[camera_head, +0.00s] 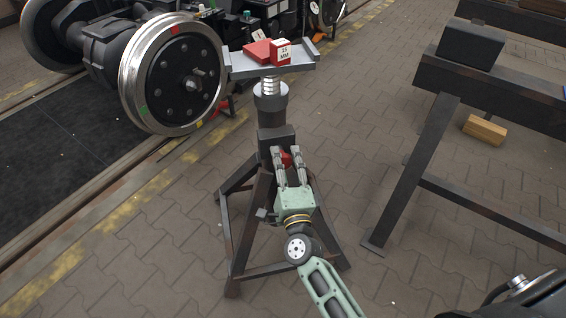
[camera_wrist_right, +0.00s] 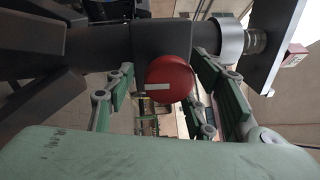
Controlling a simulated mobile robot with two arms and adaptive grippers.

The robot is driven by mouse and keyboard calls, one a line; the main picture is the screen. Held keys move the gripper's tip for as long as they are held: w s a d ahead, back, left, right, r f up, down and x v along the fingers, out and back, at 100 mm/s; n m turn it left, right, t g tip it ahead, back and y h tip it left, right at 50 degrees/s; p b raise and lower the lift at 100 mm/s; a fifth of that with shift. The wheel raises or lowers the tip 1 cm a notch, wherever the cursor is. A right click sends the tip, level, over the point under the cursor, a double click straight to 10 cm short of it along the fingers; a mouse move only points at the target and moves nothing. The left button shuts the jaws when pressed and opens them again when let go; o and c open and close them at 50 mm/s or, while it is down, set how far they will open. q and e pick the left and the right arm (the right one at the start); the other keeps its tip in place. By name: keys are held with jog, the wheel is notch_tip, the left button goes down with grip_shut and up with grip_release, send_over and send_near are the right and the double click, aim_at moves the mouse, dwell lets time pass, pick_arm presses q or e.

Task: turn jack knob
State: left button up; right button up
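The jack (camera_head: 277,141) is a dark stand on splayed legs with a bright threaded screw and a grey top plate. Its red round knob (camera_head: 286,160) sits on the front of the column. My right gripper (camera_head: 287,153) is at the knob, with one finger on each side. In the right wrist view the fingers (camera_wrist_right: 164,75) stand apart, with a clear gap on the left of the knob; contact on the right cannot be told. My left gripper is not in view.
A red block marked 15 MM (camera_head: 282,52) lies on the jack's top plate. A wheelset with a shiny wheel (camera_head: 175,75) stands close on the left. A dark trestle (camera_head: 425,160) and a wooden block (camera_head: 485,129) are on the right. Paving between is clear.

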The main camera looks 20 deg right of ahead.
jog(key=shift+a+r, duration=0.1)
jog(key=shift+r, duration=0.05)
jog(key=shift+s, duration=0.15)
jog(key=s+a+f, duration=0.1)
jog(key=s, duration=1)
jog(key=shift+s+a+f, duration=0.15)
jog(key=shift+s+f, duration=0.1)
jog(key=shift+s, duration=0.05)
